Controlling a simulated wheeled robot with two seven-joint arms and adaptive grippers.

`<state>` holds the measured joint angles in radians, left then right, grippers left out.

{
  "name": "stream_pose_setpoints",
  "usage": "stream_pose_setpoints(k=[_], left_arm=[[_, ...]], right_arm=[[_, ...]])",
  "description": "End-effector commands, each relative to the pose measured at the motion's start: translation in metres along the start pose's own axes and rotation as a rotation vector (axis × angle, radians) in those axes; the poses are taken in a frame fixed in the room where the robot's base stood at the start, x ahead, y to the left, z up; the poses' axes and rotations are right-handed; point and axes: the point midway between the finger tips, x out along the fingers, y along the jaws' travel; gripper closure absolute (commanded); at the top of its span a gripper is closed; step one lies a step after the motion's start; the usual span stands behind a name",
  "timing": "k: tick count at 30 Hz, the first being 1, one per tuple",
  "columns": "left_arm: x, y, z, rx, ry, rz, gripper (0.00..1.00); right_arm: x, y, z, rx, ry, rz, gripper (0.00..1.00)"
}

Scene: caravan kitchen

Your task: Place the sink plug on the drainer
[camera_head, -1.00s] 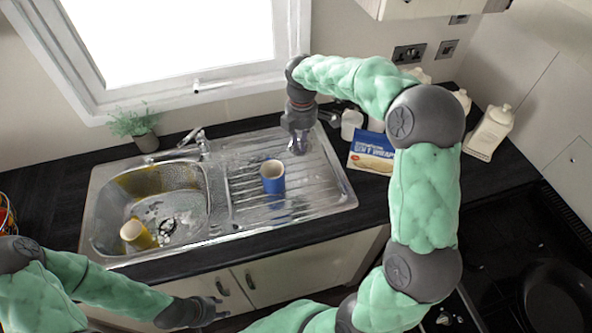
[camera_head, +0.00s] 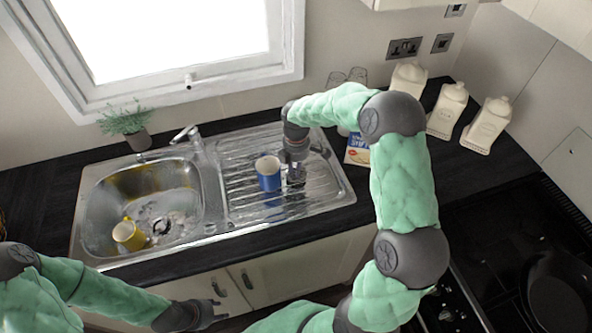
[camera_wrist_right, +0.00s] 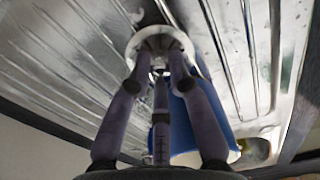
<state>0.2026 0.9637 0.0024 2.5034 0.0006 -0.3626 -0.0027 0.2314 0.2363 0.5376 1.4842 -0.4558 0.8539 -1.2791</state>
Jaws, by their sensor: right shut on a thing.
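The ribbed metal drainer (camera_head: 235,203) is right of the sink bowl. My right gripper (camera_head: 294,180) points down over the drainer, close to the right of a blue mug (camera_head: 268,180). In the right wrist view my right gripper (camera_wrist_right: 158,62) is shut on a pale round sink plug (camera_wrist_right: 151,33), with the drainer ridges (camera_wrist_right: 85,65) behind it. I cannot tell whether the plug touches the drainer. In the head view the plug is not clearly visible. My left gripper (camera_head: 215,311) is empty and looks open, low in front of the cupboard doors.
The blue mug shows beside the fingers in the wrist view (camera_wrist_right: 184,130). A yellow mug (camera_head: 127,237) lies in the sink bowl (camera_head: 95,215). The tap (camera_head: 190,140) is behind the bowl.

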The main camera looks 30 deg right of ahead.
Motion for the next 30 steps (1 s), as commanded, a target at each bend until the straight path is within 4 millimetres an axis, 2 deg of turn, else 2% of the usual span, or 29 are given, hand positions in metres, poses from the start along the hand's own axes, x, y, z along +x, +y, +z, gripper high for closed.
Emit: stream_pose_setpoints(k=[3,14,15,17,26,30], left_arm=[[0.0026,-0.0009,-0.0001,0.000,0.000,0.000,0.60],[0.0035,-0.0012,-0.0001,0.000,0.000,0.000,0.60],[0.0034,-0.0012,-0.0001,0.000,0.000,0.000,0.60],[0.0031,-0.0011,-0.0001,0.000,0.000,0.000,0.60],[0.0030,-0.0011,-0.0001,0.000,0.000,0.000,0.60],[0.0009,-0.0003,0.0000,0.000,0.000,0.000,0.60]], right_arm=[[0.0114,0.0006,0.0001,-0.001,0.000,0.002,1.00],[0.0142,0.0004,0.0001,-0.001,0.000,0.002,1.00],[0.0143,0.0004,0.0001,-0.001,0.000,0.001,0.74],[0.0139,0.0004,0.0001,-0.001,0.000,0.001,0.57],[0.0136,0.0004,0.0001,-0.001,0.000,0.002,0.56],[0.0072,0.0009,0.0001,0.000,0.000,0.004,0.56]])
